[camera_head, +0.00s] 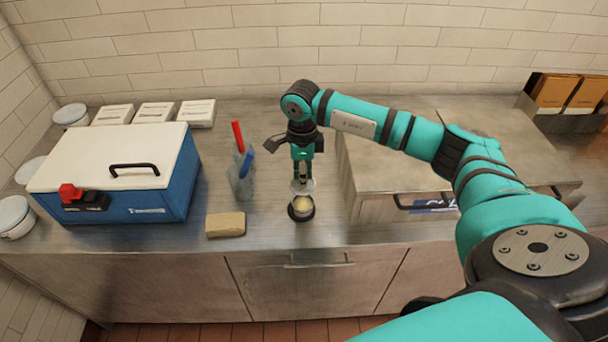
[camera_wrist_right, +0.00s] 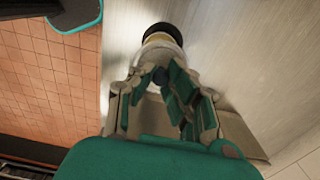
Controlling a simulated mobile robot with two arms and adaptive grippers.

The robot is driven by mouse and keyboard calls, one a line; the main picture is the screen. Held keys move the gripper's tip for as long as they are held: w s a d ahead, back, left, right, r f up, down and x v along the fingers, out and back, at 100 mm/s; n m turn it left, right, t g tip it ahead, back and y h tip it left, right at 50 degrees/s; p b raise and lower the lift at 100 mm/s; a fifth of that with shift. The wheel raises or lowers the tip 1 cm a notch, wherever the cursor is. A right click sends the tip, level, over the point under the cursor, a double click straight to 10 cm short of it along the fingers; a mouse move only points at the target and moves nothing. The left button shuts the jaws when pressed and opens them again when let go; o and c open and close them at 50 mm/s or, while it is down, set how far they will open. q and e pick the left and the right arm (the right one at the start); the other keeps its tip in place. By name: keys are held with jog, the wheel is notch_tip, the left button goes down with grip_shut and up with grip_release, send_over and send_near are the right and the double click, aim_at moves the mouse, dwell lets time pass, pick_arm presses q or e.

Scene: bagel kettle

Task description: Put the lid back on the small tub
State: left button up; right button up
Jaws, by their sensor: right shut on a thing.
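The small tub (camera_head: 301,208) stands on the steel counter near its front edge, with a dark outer ring and a pale cream top. My right gripper (camera_head: 302,180) points straight down over it, shut on the lid (camera_head: 304,188), a pale, partly see-through disc. The lid is just above the tub in the head view; whether they touch I cannot tell. In the right wrist view, my gripper's fingers (camera_wrist_right: 160,88) hide most of the lid, and the tub's dark part (camera_wrist_right: 163,33) shows beyond them. My left gripper is not in view.
A blue box with a white lid (camera_head: 120,165) stands left. A tan sponge-like block (camera_head: 226,225) lies left of the tub. A clear holder (camera_head: 241,181) with red and blue-handled tools stands behind it. A steel unit (camera_head: 380,205) stands right.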

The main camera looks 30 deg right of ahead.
aim_at(303, 191)
jog(key=shift+d+f+b, duration=0.15)
jog(key=shift+f+b, duration=0.15)
jog(key=shift+f, duration=0.8)
jog(key=shift+s+a+f+b, duration=0.15)
jog(key=shift+a+f+b, duration=0.05)
jog(key=shift+f+b, duration=0.2)
notch_tip(303, 191, down, 2)
jog(key=shift+f+b, duration=0.2)
jog(key=shift+b, duration=0.75)
jog(key=shift+f, duration=0.2)
pick_arm(q)
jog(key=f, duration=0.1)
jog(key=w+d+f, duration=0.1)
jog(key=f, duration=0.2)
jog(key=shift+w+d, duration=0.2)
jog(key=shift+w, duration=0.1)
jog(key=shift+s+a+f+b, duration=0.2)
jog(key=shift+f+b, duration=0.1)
jog(key=shift+b, duration=0.25)
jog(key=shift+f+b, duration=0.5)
pick_arm(e)
jog(key=shift+f, duration=0.2)
